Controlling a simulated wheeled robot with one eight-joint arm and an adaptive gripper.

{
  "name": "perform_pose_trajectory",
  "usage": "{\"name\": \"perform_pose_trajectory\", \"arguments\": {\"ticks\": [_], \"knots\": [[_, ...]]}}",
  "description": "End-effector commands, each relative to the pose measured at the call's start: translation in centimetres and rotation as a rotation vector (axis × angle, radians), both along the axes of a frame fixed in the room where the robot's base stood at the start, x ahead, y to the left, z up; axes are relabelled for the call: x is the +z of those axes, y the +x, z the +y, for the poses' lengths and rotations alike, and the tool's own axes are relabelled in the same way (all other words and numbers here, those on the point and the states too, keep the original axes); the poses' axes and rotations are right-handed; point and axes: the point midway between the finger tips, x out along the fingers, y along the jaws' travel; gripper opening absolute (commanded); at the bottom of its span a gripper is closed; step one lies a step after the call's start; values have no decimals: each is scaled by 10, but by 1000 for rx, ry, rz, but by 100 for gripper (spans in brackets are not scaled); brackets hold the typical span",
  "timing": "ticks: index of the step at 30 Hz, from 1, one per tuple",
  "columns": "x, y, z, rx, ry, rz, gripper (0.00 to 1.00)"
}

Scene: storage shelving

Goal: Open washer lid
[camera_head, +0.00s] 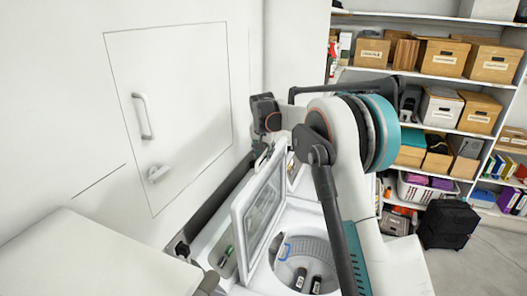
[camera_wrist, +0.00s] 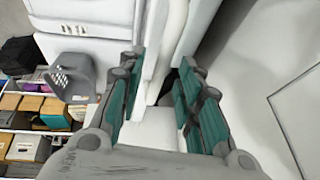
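The washer's lid (camera_head: 243,232) is raised and stands steeply, a white frame with a greyish window panel. Below it the round tub (camera_head: 302,248) is open, with dark bottles and a blue item inside. My gripper (camera_wrist: 160,68) has its two teal-padded fingers spread apart in the wrist view. White panel edges show between and beyond the fingers; I cannot tell whether they touch them. In the head view my arm covers part of the washer, and the fingers are hard to make out near the lid's top.
A white wall with a handled hatch (camera_head: 175,95) is close on the left. A white surface (camera_head: 85,262) fills the lower left. Shelves with cardboard boxes (camera_head: 443,58) and a black suitcase (camera_head: 448,224) stand at the right. A grey basket (camera_wrist: 72,76) shows in the wrist view.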

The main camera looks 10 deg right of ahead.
Motion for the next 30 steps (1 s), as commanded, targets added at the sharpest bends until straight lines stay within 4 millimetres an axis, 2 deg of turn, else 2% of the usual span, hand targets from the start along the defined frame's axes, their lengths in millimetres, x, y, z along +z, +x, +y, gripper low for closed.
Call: {"name": "perform_pose_trajectory", "arguments": {"ticks": [4, 8, 9, 15, 19, 26, 30], "knots": [[0, 0, 0, 0, 0, 0, 32], [0, 0, 0, 0, 0, 0, 3], [0, 0, 0, 0, 0, 0, 0], [0, -1, -1, -1, 1, -1, 0], [-1, -7, -13, -3, 21, -12, 0], [-7, -35, -53, -5, 98, -61, 0], [-13, -56, -85, -6, 158, -101, 0]]}}
